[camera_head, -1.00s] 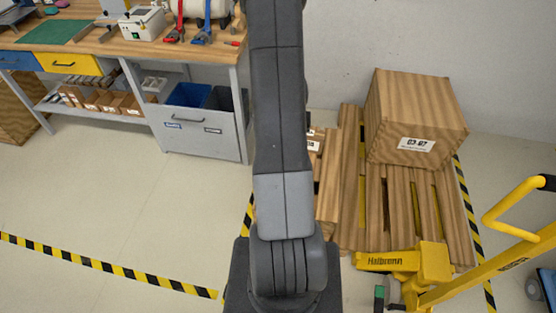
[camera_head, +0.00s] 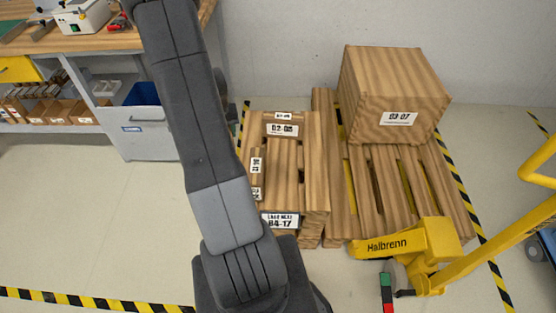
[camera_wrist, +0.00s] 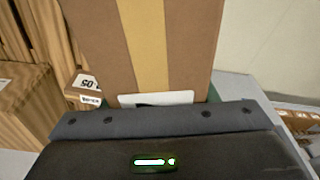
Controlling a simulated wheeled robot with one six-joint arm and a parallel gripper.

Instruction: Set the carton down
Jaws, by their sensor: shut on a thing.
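The carton (camera_wrist: 190,45) is brown with a tan tape stripe and a white label at its lower edge. It fills the upper middle of the wrist view. My gripper (camera_wrist: 162,98) is shut on it, with small green finger parts showing at its sides. The carton's far end is cut off by the frame, so I cannot see what is beneath it. In the head view my arm crosses the left middle, and neither the gripper nor the carton shows.
A wooden crate marked 03-07 (camera_head: 390,85) stands on a slatted pallet (camera_head: 455,200). Labelled wooden boxes (camera_head: 283,150) are stacked left of it. A yellow Halbrenn pallet truck (camera_head: 430,250) is at the right front. A workbench (camera_head: 100,42) stands at the back left. Floor left of my arm is clear.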

